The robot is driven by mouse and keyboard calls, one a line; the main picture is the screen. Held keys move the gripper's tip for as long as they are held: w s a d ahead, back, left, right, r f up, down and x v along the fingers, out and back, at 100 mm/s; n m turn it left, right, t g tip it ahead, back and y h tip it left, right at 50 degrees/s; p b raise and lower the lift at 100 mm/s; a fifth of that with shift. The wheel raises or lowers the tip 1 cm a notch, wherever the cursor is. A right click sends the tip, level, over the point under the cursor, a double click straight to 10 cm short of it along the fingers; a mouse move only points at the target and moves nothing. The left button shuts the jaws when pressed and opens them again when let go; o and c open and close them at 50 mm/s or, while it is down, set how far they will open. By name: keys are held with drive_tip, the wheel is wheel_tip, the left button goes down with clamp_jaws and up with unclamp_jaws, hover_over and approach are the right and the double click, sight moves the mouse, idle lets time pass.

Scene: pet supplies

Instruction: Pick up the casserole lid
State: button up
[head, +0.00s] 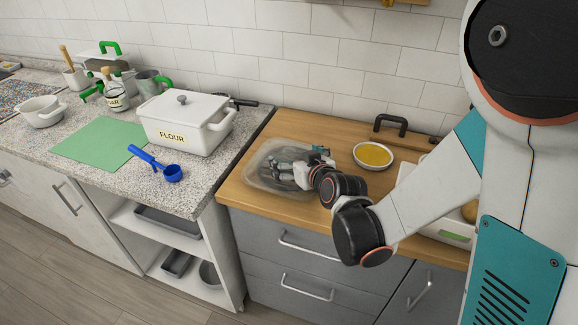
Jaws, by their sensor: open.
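A clear, rounded glass piece (256,181) lies on the wooden counter. It looks like the casserole lid, but I cannot tell for sure whether it is a lid or a dish. My gripper (283,171) is open, low over the middle of this glass piece, with its fingers pointing left. The fingers cover part of the glass, and I cannot tell whether they touch it. No handle on the glass can be made out behind the gripper.
A white flour container (185,122) with a knobbed lid stands left on the speckled counter, near a blue scoop (172,173) and green mat (98,143). Right of the glass are a bowl of yellow contents (373,156) and a dark handle (390,124).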

sight(290, 152)
drive_tip(key=x, duration=0.1)
drive_tip(key=b+x, duration=0.1)
drive_tip(key=x, duration=0.1)
drive_tip(key=b+x, duration=0.1)
drive_tip(key=x, duration=0.1)
drive_tip(key=shift+w+r, duration=0.25)
drive_tip(key=shift+r, duration=0.15)
drive_tip(key=shift+s, duration=0.2)
clamp_jaws()
